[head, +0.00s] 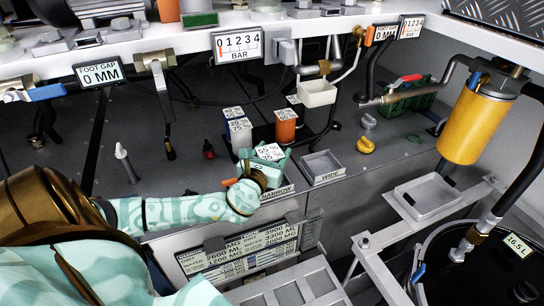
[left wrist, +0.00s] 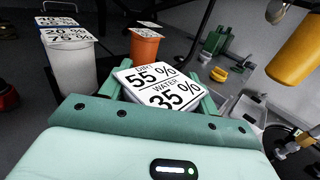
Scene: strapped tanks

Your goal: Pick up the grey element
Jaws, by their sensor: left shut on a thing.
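My left gripper (head: 266,163) is shut on an element whose top label (head: 270,152) reads DIRT 55 %, WATER 35 %. In the left wrist view the label (left wrist: 157,86) lies between the two green fingers. The sides of this element are hidden by the gripper, so I cannot tell its body colour or whether it is clear of what is below. Just behind stand a white element (head: 241,138) and an orange element (head: 285,128), both with percentage labels; they also show in the left wrist view, white (left wrist: 70,68) and orange (left wrist: 145,46). My right gripper is not in view.
A grey bin marked WIDE (head: 322,168) is right of the gripper. A label NARROW (head: 279,192) shows below it. A yellow knob (head: 365,146) and a yellow filter canister (head: 468,125) are to the right. A pipe-and-gauge rail (head: 190,40) crosses the top.

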